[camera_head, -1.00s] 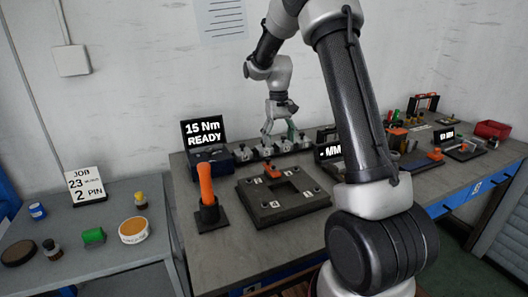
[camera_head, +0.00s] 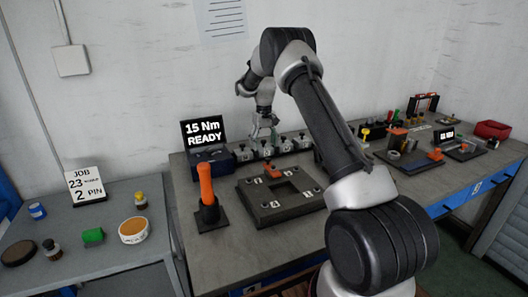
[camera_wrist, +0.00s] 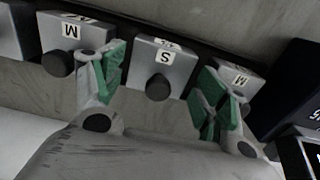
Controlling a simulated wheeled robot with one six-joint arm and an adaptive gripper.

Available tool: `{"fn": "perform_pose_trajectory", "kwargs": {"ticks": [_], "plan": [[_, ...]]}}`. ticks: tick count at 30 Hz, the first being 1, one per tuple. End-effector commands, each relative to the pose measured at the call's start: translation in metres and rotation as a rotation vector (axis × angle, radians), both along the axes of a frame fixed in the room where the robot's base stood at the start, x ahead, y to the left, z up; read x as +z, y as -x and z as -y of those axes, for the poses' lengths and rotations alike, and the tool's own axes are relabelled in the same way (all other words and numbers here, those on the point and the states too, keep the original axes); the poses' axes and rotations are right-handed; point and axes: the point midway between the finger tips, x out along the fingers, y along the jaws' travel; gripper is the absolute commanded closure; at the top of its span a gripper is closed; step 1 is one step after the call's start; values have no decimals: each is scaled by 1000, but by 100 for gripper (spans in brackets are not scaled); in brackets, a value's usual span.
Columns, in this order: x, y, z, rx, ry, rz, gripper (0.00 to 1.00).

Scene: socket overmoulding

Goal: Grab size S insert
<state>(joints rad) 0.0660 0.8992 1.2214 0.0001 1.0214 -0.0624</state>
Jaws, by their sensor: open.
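The size S insert (camera_wrist: 176,62) is a grey block with a white "S" label and a round dark knob on its front. It sits in a row at the back of the bench, between two neighbouring blocks. My gripper (camera_wrist: 160,82) is open, with one green-padded finger on each side of the S insert, apart from its sides as far as I can tell. In the head view my gripper (camera_head: 263,127) is at the row of inserts (camera_head: 285,144), its fingertips small and partly merged with them.
A block labelled M (camera_wrist: 75,38) stands left of the S insert, and another labelled block (camera_wrist: 238,78) stands right, close to my fingers. A dark mould plate (camera_head: 270,211), an orange-handled tool (camera_head: 206,186) and a "15 Nm READY" screen (camera_head: 204,132) stand on the bench.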

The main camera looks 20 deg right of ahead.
Motion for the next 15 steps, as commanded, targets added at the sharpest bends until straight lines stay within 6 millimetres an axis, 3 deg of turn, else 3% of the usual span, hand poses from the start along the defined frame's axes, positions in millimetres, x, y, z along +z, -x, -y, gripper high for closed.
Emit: {"fn": "perform_pose_trajectory", "kwargs": {"ticks": [3,9,15], "plan": [[-13,0,0,0,0,0,27],[-13,0,0,0,0,1,27],[-13,0,0,0,0,1,63]]}}
